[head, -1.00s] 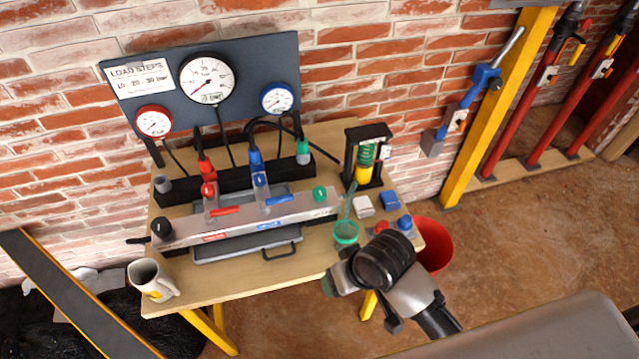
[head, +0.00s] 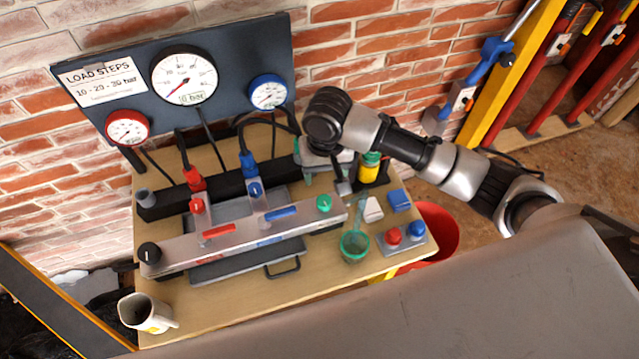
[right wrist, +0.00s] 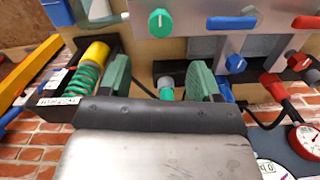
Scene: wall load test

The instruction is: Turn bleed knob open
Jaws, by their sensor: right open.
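A silver manifold bar (head: 185,249) lies along the table. It carries a green knob (head: 323,203) at its right end, a black knob (head: 149,252) at its left end, and red (head: 197,206) and blue (head: 254,189) knobs. I cannot read which is marked bleed. My right gripper (head: 323,172) is open and points down behind the green knob. In the right wrist view, its green-padded fingers (right wrist: 161,80) stand apart, with a green fitting (right wrist: 165,88) in the gap between them; contact is unclear. The green knob (right wrist: 161,23) shows beyond the fingertips. My left gripper is not in view.
A gauge board (head: 235,60) stands behind the table (head: 205,310). A yellow bottle with a green coil (right wrist: 88,65) stands close beside my right gripper. A green cup (head: 354,246), a button box (head: 403,240) and a mug (head: 146,313) stand on the table.

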